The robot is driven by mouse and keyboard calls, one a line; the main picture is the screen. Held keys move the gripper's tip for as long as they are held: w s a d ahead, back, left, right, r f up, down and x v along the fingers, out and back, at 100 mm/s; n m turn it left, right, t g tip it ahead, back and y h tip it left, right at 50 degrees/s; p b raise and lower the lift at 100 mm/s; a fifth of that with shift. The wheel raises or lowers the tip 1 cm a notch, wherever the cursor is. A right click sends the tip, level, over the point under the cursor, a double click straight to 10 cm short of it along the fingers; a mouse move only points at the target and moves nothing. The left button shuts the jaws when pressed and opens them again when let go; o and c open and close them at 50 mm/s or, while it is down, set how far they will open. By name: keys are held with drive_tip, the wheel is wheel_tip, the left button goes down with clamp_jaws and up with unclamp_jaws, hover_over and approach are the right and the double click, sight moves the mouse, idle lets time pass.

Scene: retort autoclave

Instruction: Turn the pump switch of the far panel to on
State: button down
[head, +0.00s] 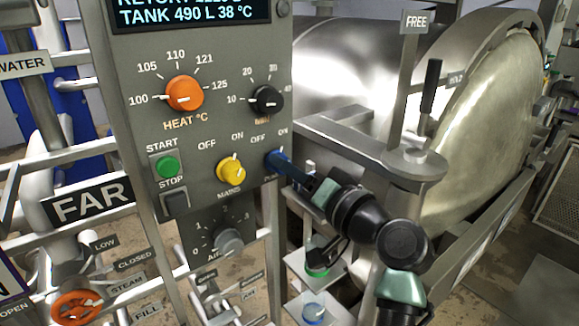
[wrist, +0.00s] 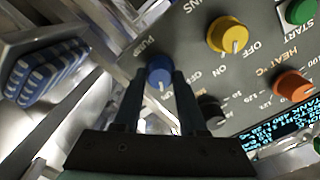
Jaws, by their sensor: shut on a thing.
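The far panel (head: 215,120) is a grey upright control box beside a sign reading FAR (head: 88,201). Its pump switch is a blue knob at the panel's lower right, mostly hidden by my fingers in the head view; it shows clearly in the wrist view (wrist: 159,66). My gripper (head: 281,163) reaches in from the right and is shut on the blue knob, with one finger on each side (wrist: 159,80). A white mark on the knob shows between the fingers. ON and OFF labels stand above it in the head view; I cannot tell exactly which one the mark faces.
The yellow mains knob (head: 230,169) sits just left of the pump knob. Above are the orange heat knob (head: 185,93) and a black knob (head: 266,100). A green start button (head: 167,166) is at left. A steel bracket with a black handle (head: 430,87) stands close to my arm.

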idle(0.3)
drive_tip(key=shift+c, duration=2.3)
unclamp_jaws()
drive_tip(key=b+v, duration=0.3)
drive_tip(key=v, duration=1)
drive_tip(key=a+r+n+t+h, duration=0.1)
drive_tip(key=a+r+t+h, duration=0.2)
drive_tip(key=r, duration=0.4)
drive_tip(key=a+r+n+t+h, duration=0.1)
drive_tip(key=a+r+t+h, duration=0.25)
drive_tip(key=r, duration=0.35)
drive_tip(key=s+a+r+t+h, duration=0.2)
drive_tip(key=s+r+t+h, duration=0.2)
drive_tip(key=s+r, duration=0.7)
drive_tip(key=shift+s+t, duration=0.9)
drive_tip(key=shift+t, duration=0.25)
